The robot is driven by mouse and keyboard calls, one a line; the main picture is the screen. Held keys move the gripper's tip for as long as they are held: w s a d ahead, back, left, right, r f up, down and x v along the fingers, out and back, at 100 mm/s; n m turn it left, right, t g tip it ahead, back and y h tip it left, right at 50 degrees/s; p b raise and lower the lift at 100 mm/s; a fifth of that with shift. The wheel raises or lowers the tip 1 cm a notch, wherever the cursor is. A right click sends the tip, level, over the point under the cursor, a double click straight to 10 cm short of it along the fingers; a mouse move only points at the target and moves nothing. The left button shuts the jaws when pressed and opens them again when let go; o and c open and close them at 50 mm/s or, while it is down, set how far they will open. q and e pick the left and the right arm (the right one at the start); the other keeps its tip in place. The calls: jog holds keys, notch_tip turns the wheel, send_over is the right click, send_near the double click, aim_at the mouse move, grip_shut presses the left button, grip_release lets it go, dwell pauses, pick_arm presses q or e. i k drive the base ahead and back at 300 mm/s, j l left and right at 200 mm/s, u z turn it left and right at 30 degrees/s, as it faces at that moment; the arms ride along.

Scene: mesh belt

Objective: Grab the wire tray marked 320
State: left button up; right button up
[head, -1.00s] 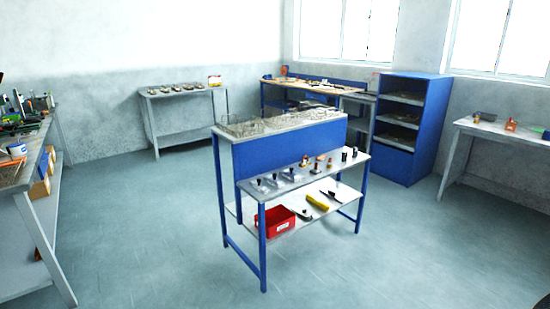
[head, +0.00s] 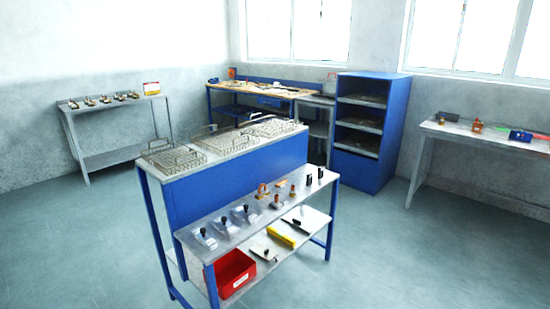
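Several wire trays with raised handles stand in a row on the top of the blue workstand (head: 240,180). One wire tray (head: 172,158) is at the near left end, another (head: 224,142) is in the middle, and another (head: 272,126) is at the far right end. No number can be read on any tray from here, so I cannot tell which is marked 320. Neither of my grippers shows in the head view.
The stand's middle shelf (head: 222,241) holds several small tools, and a red bin (head: 232,272) is below. A grey table (head: 110,157) stands back left, a blue shelf cabinet (head: 365,130) behind, a grey bench (head: 500,139) at right. Floor is clear at front right.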

aim_at(253, 132)
jog(key=i+l, duration=0.1)
jog(key=i, duration=0.6)
jog(key=i+l, duration=0.1)
jog(key=i, duration=0.6)
jog(key=i+l+z, duration=0.1)
jog(key=i+l, duration=1.4)
jog(key=i, duration=0.1)
